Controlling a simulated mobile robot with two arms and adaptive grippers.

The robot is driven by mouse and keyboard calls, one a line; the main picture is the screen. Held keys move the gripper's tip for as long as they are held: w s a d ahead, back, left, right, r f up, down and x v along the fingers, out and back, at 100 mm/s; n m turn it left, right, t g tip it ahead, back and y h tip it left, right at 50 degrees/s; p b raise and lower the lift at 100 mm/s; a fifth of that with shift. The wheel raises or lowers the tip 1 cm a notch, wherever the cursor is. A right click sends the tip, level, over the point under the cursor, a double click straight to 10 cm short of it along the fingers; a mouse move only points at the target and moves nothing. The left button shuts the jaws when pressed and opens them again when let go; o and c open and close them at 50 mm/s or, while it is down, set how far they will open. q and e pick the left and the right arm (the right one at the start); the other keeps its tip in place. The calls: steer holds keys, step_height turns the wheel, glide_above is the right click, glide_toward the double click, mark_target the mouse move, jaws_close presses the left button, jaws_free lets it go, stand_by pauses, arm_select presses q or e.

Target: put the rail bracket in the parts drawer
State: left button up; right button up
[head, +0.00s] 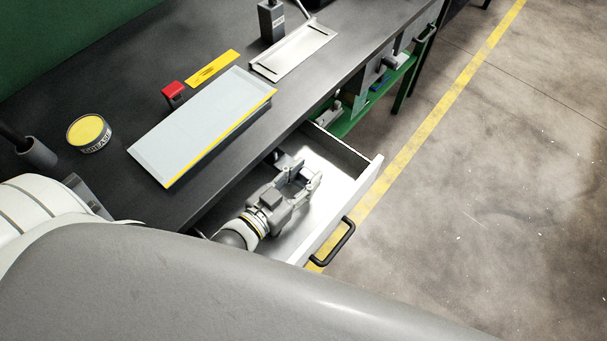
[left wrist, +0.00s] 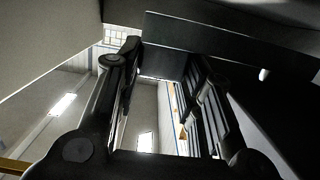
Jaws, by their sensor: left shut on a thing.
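The parts drawer (head: 334,229) is pulled out from under the dark workbench, with its pale floor showing around my gripper. My left gripper (head: 299,174) is over the open drawer, within its outline, pointing toward the drawer's back right. It is shut on a small grey piece, which I take to be the rail bracket (head: 297,176); its outline blends with the fingers. How high it is above the drawer floor is hard to tell. In the left wrist view the two dark fingers (left wrist: 165,85) fill the middle, and the bracket is not clear. My right gripper is not in view.
On the workbench (head: 95,175) lie a pale board (head: 200,122), a yellow tin (head: 88,133), a red block (head: 173,90), a yellow strip (head: 212,69) and a metal plate (head: 294,51). The drawer's black handle (head: 333,243) juts out over clear floor.

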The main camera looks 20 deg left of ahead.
arm_select(q)
steer(key=shift+w+d, duration=0.1)
steer(key=shift+w, duration=0.05)
steer(key=shift+f, duration=0.6)
steer(key=o, duration=1.2)
steer(key=shift+s+f, duration=0.2)
steer(key=shift+s, duration=0.05)
steer(key=shift+c, duration=0.2)
steer(key=shift+r, duration=0.4)
steer(key=shift+s, duration=0.1)
steer(key=shift+r+v, duration=0.2)
steer(key=shift+v, duration=1.6)
steer(key=shift+r+v, duration=0.2)
steer(key=shift+v, duration=1.6)
